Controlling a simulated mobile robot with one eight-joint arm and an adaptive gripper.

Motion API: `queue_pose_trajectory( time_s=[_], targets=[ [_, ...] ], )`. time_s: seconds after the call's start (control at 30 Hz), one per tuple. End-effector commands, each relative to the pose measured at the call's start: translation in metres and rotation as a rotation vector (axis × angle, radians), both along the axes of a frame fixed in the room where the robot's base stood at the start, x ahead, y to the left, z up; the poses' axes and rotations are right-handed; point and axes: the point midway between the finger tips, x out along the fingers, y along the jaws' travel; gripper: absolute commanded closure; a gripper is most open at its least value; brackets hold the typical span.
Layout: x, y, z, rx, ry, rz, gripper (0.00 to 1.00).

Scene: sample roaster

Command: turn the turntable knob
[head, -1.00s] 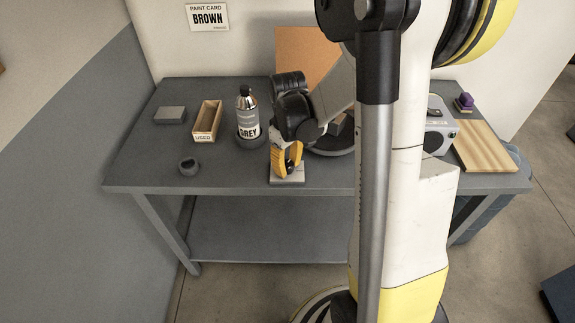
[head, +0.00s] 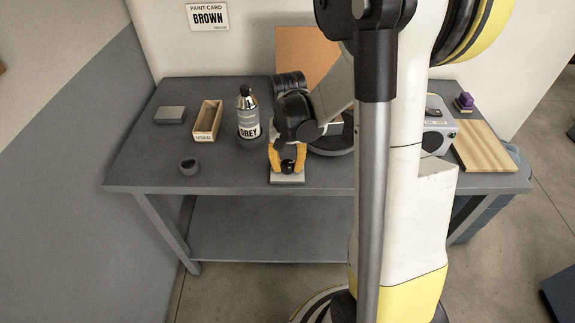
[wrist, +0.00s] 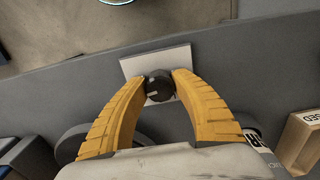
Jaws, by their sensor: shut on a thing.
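The knob (wrist: 159,85) is a dark round cap with a light mark on its top, set on a pale square plate (wrist: 181,55). In the head view the knob (head: 288,165) sits on its plate (head: 287,180) near the table's front edge. My gripper (wrist: 159,80) has yellow ribbed fingers pointing down, one on each side of the knob, shut on it. It also shows in the head view (head: 288,162). The turntable (head: 332,145) is a dark disc behind, partly hidden by my arm.
A grey spray can (head: 248,115), a wooden tray (head: 208,121) labelled USED, a grey block (head: 170,115) and a small dark ring (head: 189,166) stand left on the table (head: 140,165).

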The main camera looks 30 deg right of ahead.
Motion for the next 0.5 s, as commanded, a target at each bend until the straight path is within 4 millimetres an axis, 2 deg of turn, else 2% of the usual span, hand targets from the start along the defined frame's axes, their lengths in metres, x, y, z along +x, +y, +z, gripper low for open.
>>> queue_pose_trajectory(
  time_s=[0.2,0.5],
  targets=[
    [-0.0003,0.0002,-0.0003,0.001,0.001,-0.099,0.99],
    [-0.0004,0.0003,-0.0003,0.001,0.001,-0.151,0.99]
  ],
)
